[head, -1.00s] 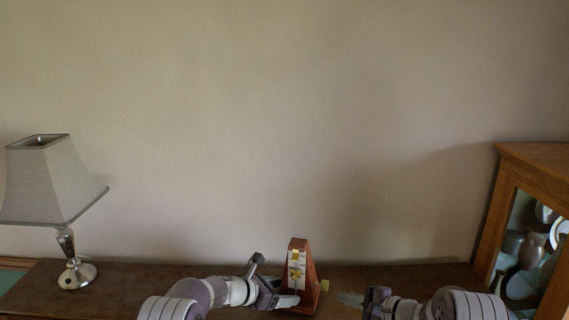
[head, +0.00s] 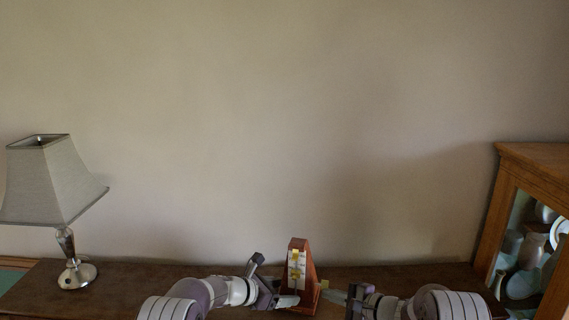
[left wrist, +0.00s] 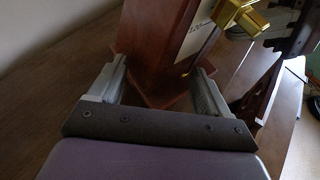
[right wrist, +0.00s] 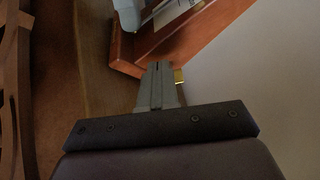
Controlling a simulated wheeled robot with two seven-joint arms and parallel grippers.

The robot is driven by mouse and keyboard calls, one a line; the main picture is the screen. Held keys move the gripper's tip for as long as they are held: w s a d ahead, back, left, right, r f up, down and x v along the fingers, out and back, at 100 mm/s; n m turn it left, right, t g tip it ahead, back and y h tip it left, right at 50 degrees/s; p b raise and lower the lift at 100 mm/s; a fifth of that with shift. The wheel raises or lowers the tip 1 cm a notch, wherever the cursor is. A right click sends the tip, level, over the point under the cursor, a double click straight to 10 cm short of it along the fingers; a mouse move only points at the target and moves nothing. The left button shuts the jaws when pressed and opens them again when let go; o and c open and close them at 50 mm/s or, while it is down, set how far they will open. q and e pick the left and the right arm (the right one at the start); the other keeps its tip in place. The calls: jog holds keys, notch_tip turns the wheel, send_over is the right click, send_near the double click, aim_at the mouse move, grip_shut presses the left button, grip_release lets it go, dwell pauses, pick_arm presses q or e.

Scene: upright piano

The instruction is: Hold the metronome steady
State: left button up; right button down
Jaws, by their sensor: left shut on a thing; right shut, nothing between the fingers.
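The metronome (head: 298,274) is a reddish-brown wooden pyramid standing upright on the piano top, with a pale scale plate on its front and a gold weight. My left gripper (head: 288,300) is at its left side, shut on its lower body. In the left wrist view the fingers (left wrist: 158,85) sit on both sides of the metronome's wooden body (left wrist: 160,45). My right gripper (head: 337,296) is at the right of the metronome, shut and empty. In the right wrist view its closed fingertips (right wrist: 158,68) are close to the metronome base (right wrist: 140,55), beside a small gold key (right wrist: 179,76).
A table lamp (head: 68,215) with a grey shade stands at the left end of the piano top (head: 140,275). A wooden glass-front cabinet (head: 497,215) with crockery stands at the right. A plain wall rises behind. The top between lamp and metronome is clear.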

jog(key=shift+w+d+f, duration=0.15)
jog(key=shift+w, duration=0.35)
dwell(0.3)
jog(key=shift+w+r, duration=0.15)
jog(key=shift+r, duration=0.4)
dwell(0.3)
jog(key=shift+w+d+r, duration=0.1)
jog(key=shift+w+r, duration=0.1)
jog(key=shift+r, duration=0.1)
jog(key=shift+w+r, duration=0.1)
jog(key=shift+w, duration=0.05)
dwell(0.4)
jog(key=shift+s+r, duration=0.25)
jog(key=shift+r, duration=0.05)
jog(key=d, duration=0.2)
jog(key=s+d, duration=0.1)
jog(key=d, duration=0.2)
jog(key=shift+s+d, duration=0.3)
jog(key=shift+d, duration=0.1)
